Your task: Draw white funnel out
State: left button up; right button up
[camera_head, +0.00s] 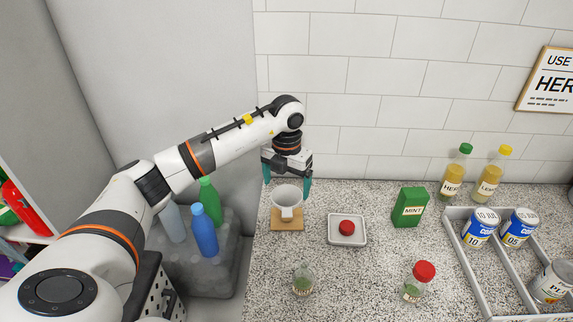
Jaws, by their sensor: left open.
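The white funnel (287,197) sits upright above a small wooden board (278,224) near the left edge of the speckled counter. Its lower part shows as a pale spout or handle in front; whether it stands in something is hard to tell. My left gripper (288,184) points down just behind and above the funnel's rim, with its teal fingers spread apart, one at each side of the rim. The gripper is open and empty. My right gripper is not in view.
Right of the funnel are a white dish (347,238) with a red ball (347,228), a green MINT box (410,208), a jar (304,280), a red-capped jar (418,281) and a divided tray (487,282). Bottles (204,234) stand in a bin at left. The tiled wall is close behind.

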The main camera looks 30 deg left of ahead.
aim_at(286, 202)
pick_arm(q)
jog(key=f, duration=0.3)
jog(key=f+p, duration=0.1)
jog(key=f, duration=0.2)
jog(key=shift+w+a+f, duration=0.1)
jog(key=shift+w+a, duration=0.1)
jog(key=shift+f+p, duration=0.4)
jog(key=shift+f, duration=0.4)
jog(key=c, duration=0.9)
jog(key=shift+r, duration=0.1)
jog(key=shift+c, duration=0.8)
notch_tip(286, 202, up, 6)
jog(key=p, duration=0.3)
jog(key=shift+p, duration=0.4)
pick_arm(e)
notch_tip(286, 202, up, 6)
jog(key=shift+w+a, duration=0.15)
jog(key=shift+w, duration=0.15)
